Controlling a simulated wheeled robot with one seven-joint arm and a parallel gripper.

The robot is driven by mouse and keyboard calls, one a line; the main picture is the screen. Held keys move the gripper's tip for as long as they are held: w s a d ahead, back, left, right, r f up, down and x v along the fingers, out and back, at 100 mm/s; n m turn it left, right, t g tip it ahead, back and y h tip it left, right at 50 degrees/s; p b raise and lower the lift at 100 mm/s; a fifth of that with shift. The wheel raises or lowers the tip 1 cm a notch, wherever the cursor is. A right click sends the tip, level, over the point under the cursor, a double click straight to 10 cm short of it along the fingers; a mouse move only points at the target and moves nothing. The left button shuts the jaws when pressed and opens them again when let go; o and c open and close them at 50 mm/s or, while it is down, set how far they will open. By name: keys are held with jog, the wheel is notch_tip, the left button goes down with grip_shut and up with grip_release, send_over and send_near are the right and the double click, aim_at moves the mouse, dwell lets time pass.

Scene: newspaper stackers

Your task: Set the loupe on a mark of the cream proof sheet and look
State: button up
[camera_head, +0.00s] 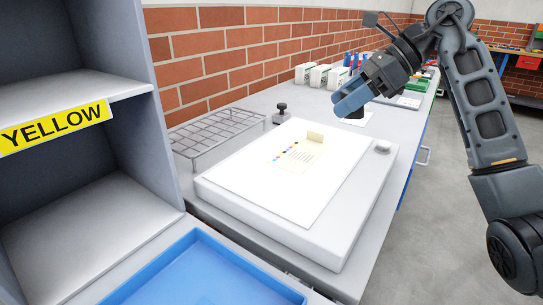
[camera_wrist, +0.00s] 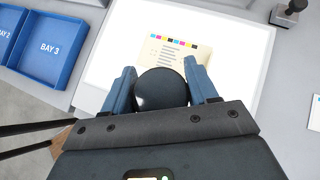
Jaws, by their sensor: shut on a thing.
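My gripper (camera_head: 350,103) has blue fingers and is shut on a round black loupe (camera_wrist: 161,89), which shows between the fingertips in the wrist view. In the head view the loupe is a small dark shape under the fingers (camera_head: 356,115), mostly hidden. The gripper holds it above the far right side of the light table. The cream proof sheet (camera_head: 304,154) lies on the glowing white panel, with a row of coloured marks and lines of print. In the wrist view the sheet (camera_wrist: 176,52) lies beyond the loupe, its near part hidden by the loupe and fingers.
The white light table (camera_head: 330,235) stands on a grey bench. A wire rack (camera_head: 215,138) and a black-knobbed tool (camera_head: 281,114) stand behind it. A blue tray (camera_head: 205,275) is in front, beside a shelf labelled YELLOW (camera_head: 55,127). A small grey object (camera_head: 382,146) sits at the table's right edge.

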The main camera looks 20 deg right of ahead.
jog(key=w+a+f, duration=0.1)
jog(key=a+f, duration=0.1)
jog(key=a, duration=0.1)
jog(key=w+a+f, duration=0.1)
jog(key=a+f, duration=0.1)
jog(key=a, duration=0.2)
jog(key=w+a+f, duration=0.1)
jog(key=a+f, duration=0.1)
jog(key=a, duration=0.1)
jog(key=shift+a+f+p, duration=0.25)
jog(key=shift+a+p, duration=0.05)
jog(key=shift+p, duration=0.1)
jog(key=shift+f, duration=2.05)
jog(key=shift+f, duration=0.15)
jog(key=o, duration=1.2)
jog(key=shift+c, duration=0.2)
